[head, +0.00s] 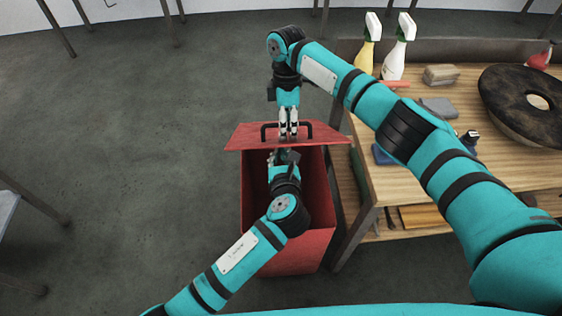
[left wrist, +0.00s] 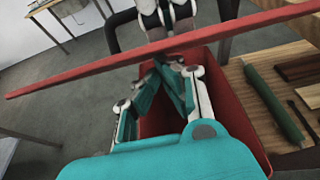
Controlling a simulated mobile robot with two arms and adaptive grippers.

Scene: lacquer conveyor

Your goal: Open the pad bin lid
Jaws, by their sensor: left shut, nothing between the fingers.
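The red pad bin (head: 283,250) stands left of the wooden table. Its red lid (head: 244,137) is at the bin's far side, leaving the near part of the opening uncovered. In the left wrist view the lid (left wrist: 95,72) shows nearly edge-on. The lid's black handle (head: 266,131) faces up. My right gripper (head: 289,133) points down at the middle of this handle; its fingertips are close together, and whether they grip the bar is unclear. My left gripper (head: 284,157) is shut and empty over the opening, just near the lid's near edge; its fingertips also show in the left wrist view (left wrist: 172,66).
A green roll (left wrist: 275,100) lies on a lower shelf beside the bin. Floor left of the bin is clear.

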